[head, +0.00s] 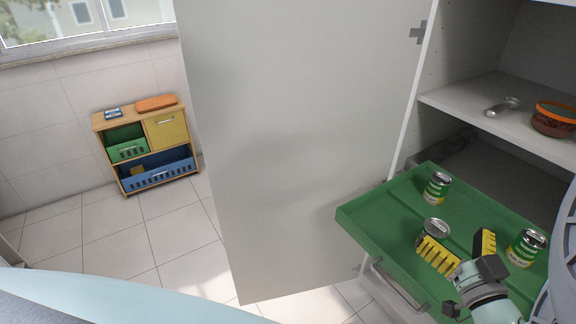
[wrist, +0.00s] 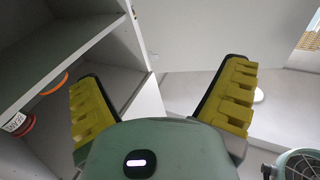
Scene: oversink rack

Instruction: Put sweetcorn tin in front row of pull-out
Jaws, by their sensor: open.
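The green pull-out tray (head: 385,213) extends from the cupboard and holds three tins. One green-and-yellow tin (head: 437,187) stands upright near its back. A second tin (head: 435,228) stands near the middle, mostly its lid showing, its lower part hidden behind a yellow finger. A third green-and-yellow tin (head: 527,248) stands at the right. The labels are too small to tell which is sweetcorn. My gripper (head: 461,247) is open over the tray, between the second and third tins. In the wrist view my gripper (wrist: 160,102) has nothing between its yellow fingers.
A large cupboard door (head: 300,140) stands open left of the tray. The shelf (head: 460,95) above the tray holds a glass item (head: 502,107) and an orange-rimmed bowl (head: 553,119). A small wooden unit (head: 150,145) stands by the far wall. The tray's left part is bare.

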